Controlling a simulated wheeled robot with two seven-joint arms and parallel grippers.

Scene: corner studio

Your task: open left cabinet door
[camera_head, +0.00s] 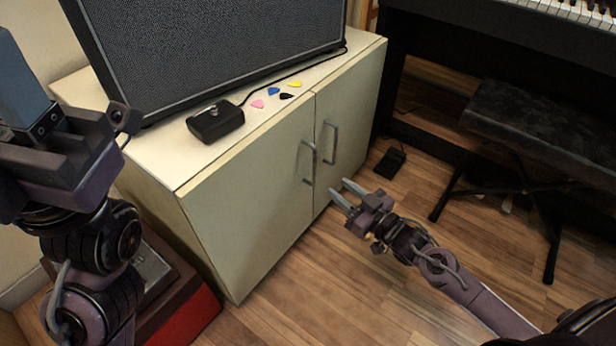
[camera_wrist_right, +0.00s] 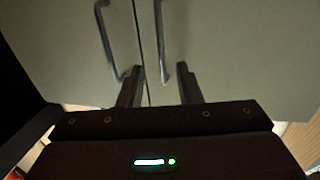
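The left cabinet door (camera_head: 247,205) is a pale panel with a grey vertical bar handle (camera_head: 309,163) near its right edge. It looks shut, level with the right cabinet door (camera_head: 348,125), which has its own handle (camera_head: 330,142). My right gripper (camera_head: 340,193) is open and empty, just in front of the doors, beside the lower end of the left handle. In the right wrist view its two fingers (camera_wrist_right: 160,85) point at the seam between the doors, with the left handle (camera_wrist_right: 108,42) ahead on the left. My left gripper is at the left edge; its fingertips are not clearly shown.
An amplifier (camera_head: 210,45), a black pedal (camera_head: 215,121) and several picks (camera_head: 273,91) are on the cabinet top (camera_head: 172,158). A piano bench (camera_head: 540,125) and a floor pedal (camera_head: 390,162) are to the right. The wooden floor before the doors is clear.

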